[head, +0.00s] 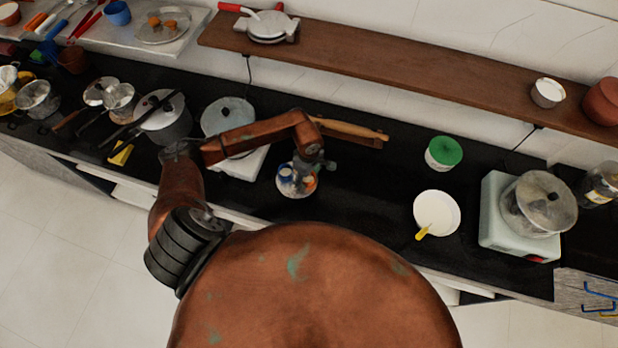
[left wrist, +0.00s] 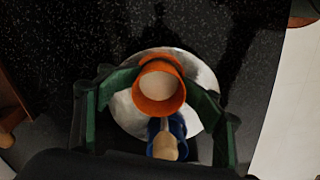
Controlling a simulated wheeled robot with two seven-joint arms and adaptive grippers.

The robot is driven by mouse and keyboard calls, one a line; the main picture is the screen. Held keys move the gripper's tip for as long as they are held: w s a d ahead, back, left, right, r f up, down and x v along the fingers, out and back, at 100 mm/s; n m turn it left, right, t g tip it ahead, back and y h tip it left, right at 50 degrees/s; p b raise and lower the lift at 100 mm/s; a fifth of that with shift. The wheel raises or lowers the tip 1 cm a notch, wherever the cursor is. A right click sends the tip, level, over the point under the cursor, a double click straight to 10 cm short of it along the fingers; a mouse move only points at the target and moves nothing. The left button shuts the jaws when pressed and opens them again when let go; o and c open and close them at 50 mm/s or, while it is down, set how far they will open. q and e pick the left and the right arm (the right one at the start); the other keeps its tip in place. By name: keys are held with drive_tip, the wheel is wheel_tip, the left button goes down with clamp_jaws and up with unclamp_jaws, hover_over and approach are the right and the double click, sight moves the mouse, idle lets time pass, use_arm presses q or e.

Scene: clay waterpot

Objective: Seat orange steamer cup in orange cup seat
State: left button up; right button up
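The orange steamer cup (left wrist: 159,92), pale inside, is in the middle of the left wrist view. My left gripper (left wrist: 164,82) has its green fingers against both sides of the cup's narrow waist and is shut on it. Below is a round pale plate (left wrist: 207,78). A blue cup (left wrist: 178,130) with a pale filling is next to the orange one. In the head view my left gripper (head: 308,160) is over the small round holder (head: 285,192), where blue and orange show. I cannot make out the orange seat; the cup and fingers cover that area. My right gripper is not in view.
A pot on a white stove (head: 236,117) stands left of the holder. A green-lidded jar (head: 444,153) and a white bowl (head: 437,212) stand to the right. A wooden shelf (head: 400,68) runs behind.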

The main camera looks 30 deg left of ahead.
use_arm(q)
drive_tip(key=shift+s+r, duration=0.1)
drive_tip(key=shift+r+p, duration=0.25)
drive_tip(key=shift+p, duration=0.15)
drive_tip(key=shift+r+p, duration=0.45)
drive_tip(key=shift+p, duration=0.05)
wheel_tip(320, 180, up, 12)
drive_tip(key=b, duration=0.2)
drive_tip(key=shift+f, duration=0.1)
